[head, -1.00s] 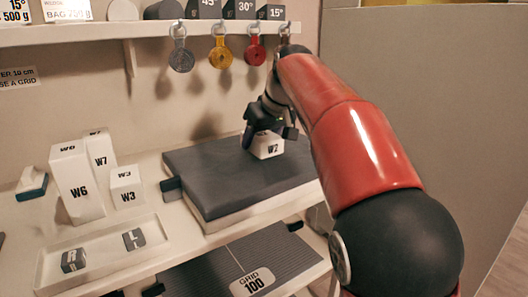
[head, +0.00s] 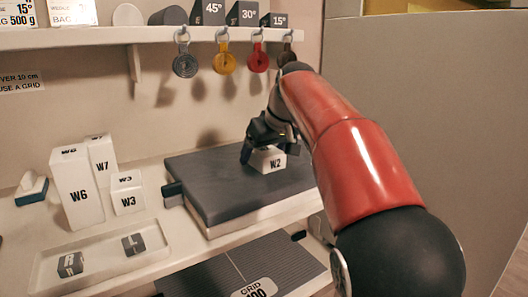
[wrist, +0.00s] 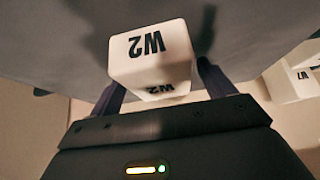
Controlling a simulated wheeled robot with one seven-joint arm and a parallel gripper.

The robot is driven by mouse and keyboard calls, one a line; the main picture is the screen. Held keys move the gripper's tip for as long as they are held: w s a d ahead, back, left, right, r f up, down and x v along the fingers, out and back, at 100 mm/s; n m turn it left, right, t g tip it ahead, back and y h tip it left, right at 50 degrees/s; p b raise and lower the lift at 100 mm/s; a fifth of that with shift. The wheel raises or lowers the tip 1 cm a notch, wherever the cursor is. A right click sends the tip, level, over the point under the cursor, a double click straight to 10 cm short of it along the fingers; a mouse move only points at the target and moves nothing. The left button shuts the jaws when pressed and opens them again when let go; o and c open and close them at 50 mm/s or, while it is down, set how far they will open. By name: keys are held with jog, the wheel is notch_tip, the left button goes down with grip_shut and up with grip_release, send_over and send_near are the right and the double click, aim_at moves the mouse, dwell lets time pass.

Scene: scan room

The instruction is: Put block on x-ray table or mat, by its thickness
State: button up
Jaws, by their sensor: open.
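The white block marked W2 (head: 269,160) sits on the dark grey padded slab (head: 225,195) on the shelf, toward its back right. My gripper (head: 262,150) is open at the block, with one finger showing to its left. In the wrist view the block (wrist: 152,58) lies between the two spread fingers (wrist: 160,88), with a gap visible on each side. The far side of the block is hidden in the head view.
White blocks W6 (head: 78,190), W7 (head: 103,155) and W3 (head: 127,193) stand left of the slab. A white tray (head: 95,255) holds the R and L markers. A grid plate (head: 220,275) lies below. Coloured tags (head: 224,60) hang above the slab.

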jog(key=p+v, duration=0.2)
jog(key=v, duration=1)
jog(key=shift+r, duration=0.15)
jog(key=s+d+f+m+h, duration=0.1)
jog(key=s+d+f+m, duration=0.1)
jog(key=s+d+f, duration=0.35)
jog(key=s+d+f+m, duration=0.2)
jog(key=s+d+f, duration=0.2)
jog(key=s, duration=0.3)
jog(key=s+d+f+m+h, duration=0.1)
jog(key=s+f, duration=0.6)
jog(key=f, duration=0.1)
jog(key=s+d+f+m+h, duration=0.1)
jog(key=s+d+f, duration=0.1)
jog(key=s+f, duration=0.6)
jog(key=shift+s+d+f+m+h, duration=0.15)
jog(key=shift+d+f+m+h, duration=0.15)
jog(key=shift+f+m, duration=0.15)
